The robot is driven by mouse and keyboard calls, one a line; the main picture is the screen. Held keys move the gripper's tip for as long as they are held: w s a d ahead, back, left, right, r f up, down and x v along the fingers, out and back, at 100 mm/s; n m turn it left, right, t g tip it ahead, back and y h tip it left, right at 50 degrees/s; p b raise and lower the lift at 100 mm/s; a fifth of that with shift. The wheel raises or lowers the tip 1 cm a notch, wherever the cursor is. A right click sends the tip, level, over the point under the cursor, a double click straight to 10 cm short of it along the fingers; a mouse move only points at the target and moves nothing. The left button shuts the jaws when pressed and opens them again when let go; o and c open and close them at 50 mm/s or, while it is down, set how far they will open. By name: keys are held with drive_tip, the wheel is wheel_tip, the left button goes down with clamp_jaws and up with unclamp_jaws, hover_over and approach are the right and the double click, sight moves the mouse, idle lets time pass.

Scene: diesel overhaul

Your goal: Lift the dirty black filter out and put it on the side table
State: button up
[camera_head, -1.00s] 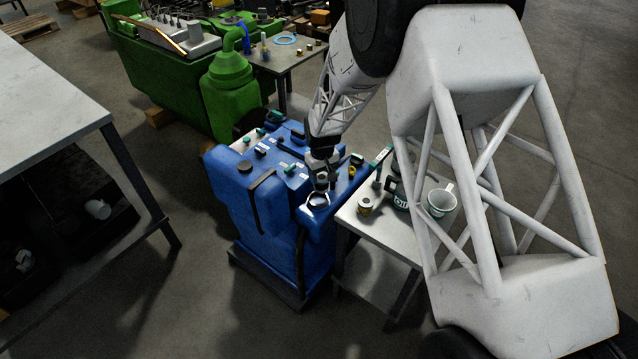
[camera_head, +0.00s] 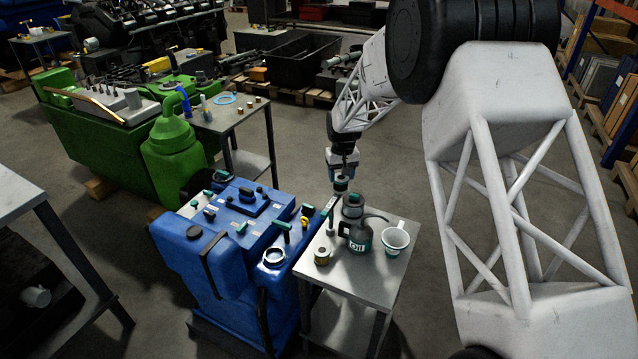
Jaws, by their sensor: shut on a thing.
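My gripper (camera_head: 341,172) is shut on a small dark cylinder, which looks like the black filter (camera_head: 341,184). It holds the filter upright above the back edge of the grey side table (camera_head: 345,285), in front of or just over a dark canister (camera_head: 353,208). I cannot tell whether the filter touches the canister. The blue engine (camera_head: 205,265) stands left of the table. Its round metal-rimmed opening (camera_head: 274,256) is uncovered, and the gripper is clear of it.
The side table also bears a small tin (camera_head: 322,256), an oil can (camera_head: 361,236), a white cup-like vessel (camera_head: 396,240) and a long green-ended tool (camera_head: 333,212). Its front surface is bare. A green machine (camera_head: 110,130) and another table (camera_head: 228,118) stand behind.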

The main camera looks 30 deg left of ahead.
drive_tip(key=w+d+f, duration=0.3)
drive_tip(key=w+d, duration=0.1)
drive_tip(key=d, duration=0.2)
drive_tip(key=w+d+f, duration=0.3)
drive_tip(key=w+d, duration=0.1)
drive_tip(key=d, duration=0.2)
drive_tip(key=shift+d+m, duration=0.25)
drive_tip(key=shift+m, duration=0.05)
drive_tip(key=shift+f, duration=0.2)
drive_tip(key=shift+f, duration=4.45)
drive_tip(key=shift+f, duration=0.35)
drive_tip(key=o, duration=1.2)
drive_tip(key=shift+o, duration=0.2)
drive_tip(key=shift+r, duration=0.1)
wheel_tip(320, 180, up, 7)
